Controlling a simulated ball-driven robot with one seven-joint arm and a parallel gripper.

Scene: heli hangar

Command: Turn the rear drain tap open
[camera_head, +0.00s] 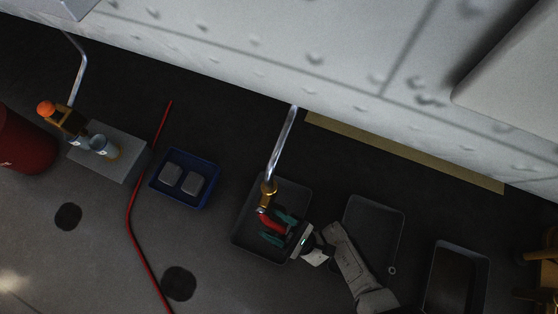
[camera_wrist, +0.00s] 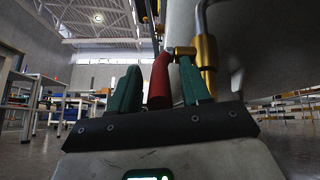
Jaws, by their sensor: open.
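A brass tap (camera_head: 268,189) hangs at the lower end of a bent metal pipe (camera_head: 283,145) that comes down from the pale hull. In the wrist view the brass tap body (camera_wrist: 206,65) is at the upper right. Its red handle (camera_wrist: 160,82) stands between my gripper's two teal fingers, closer to the right finger. My gripper (camera_head: 272,225) is open around the red handle (camera_head: 268,222), with space on the left side in the wrist view. I cannot tell whether the right finger touches the handle or the brass.
A dark tray (camera_head: 241,240) lies under the tap, with more trays (camera_head: 375,225) (camera_head: 487,270) to the right. A blue tray (camera_head: 204,204) holds two grey blocks. A grey box (camera_head: 131,150), a red hose (camera_head: 129,211) and a red drum (camera_head: 22,145) are left. The hull (camera_head: 250,35) is above.

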